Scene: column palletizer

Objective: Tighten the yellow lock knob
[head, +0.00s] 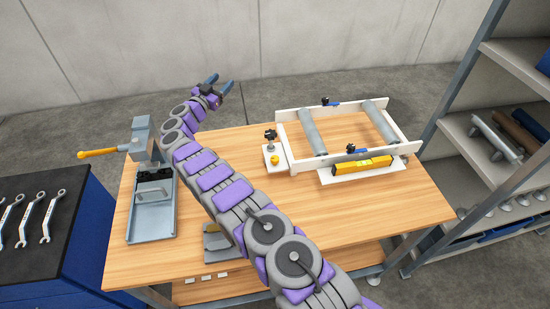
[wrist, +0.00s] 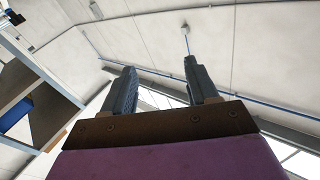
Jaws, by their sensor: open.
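A small yellow knob (head: 275,160) sits low on a white block at the left end of a white roller frame (head: 291,157) on the wooden table. A black knob (head: 270,134) stands on a post just above it. My gripper (head: 220,84) is raised beyond the table's back edge, up and left of the yellow knob and well apart from it. In the wrist view my gripper (wrist: 160,64) is open and empty, its two dark fingers spread and pointing up at the ceiling. The yellow knob does not show in the wrist view.
A vise (head: 143,140) with an orange-yellow handle and a grey tray (head: 152,213) are at the table's left. A yellow level (head: 362,165) lies by the frame. Shelves (head: 490,130) stand at the right, a blue cabinet with wrenches (head: 50,218) at the left. The table's right front is clear.

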